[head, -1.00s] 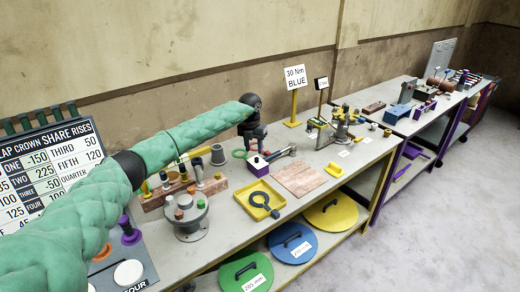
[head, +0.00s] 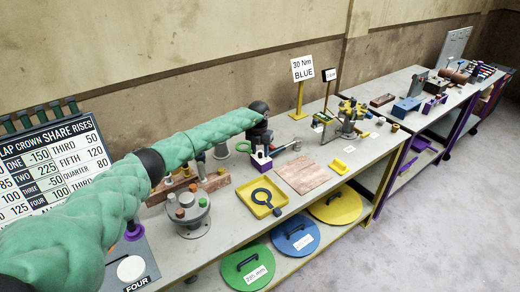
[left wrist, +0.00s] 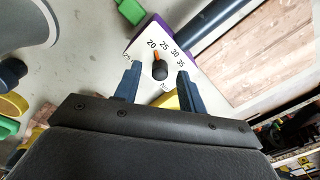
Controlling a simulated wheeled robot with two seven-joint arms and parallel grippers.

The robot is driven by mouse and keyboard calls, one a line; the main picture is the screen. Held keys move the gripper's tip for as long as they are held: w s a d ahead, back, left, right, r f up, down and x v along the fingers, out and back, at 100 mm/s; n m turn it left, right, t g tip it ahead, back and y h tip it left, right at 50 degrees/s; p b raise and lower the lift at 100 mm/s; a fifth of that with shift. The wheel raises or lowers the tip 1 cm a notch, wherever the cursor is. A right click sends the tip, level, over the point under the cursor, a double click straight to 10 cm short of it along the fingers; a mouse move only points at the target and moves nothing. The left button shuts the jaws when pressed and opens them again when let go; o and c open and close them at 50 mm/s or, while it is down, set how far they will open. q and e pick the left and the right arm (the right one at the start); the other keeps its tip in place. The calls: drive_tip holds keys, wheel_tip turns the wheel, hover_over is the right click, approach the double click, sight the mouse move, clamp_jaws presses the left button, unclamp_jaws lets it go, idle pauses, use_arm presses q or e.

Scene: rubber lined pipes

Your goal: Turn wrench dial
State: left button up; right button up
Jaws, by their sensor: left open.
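The wrench dial is a purple block with a white face (head: 261,161), standing on the bench. In the left wrist view its face (left wrist: 190,67) carries 20, 25, 30 and 35. A dark round knob (left wrist: 160,70) with an orange pointer sits on it, the pointer directed near 20 to 25. My left gripper (left wrist: 159,73) is open, one finger on each side of the knob; I cannot tell whether they touch it. In the head view my left gripper (head: 262,142) is over the dial block, partly hiding it. A sign (head: 302,68) reads "30 Nm BLUE". My right gripper is not in view.
A grey wrench-like bar (head: 286,147) extends right from the dial block. A yellow tray (head: 274,211) with a dark ring tool and a pinkish board (head: 308,174) lie in front. Colored lids lie on the lower shelf.

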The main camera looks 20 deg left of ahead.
use_arm(q)
drive_tip(key=shift+f, duration=0.3)
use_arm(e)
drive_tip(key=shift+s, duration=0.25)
use_arm(q)
clamp_jaws()
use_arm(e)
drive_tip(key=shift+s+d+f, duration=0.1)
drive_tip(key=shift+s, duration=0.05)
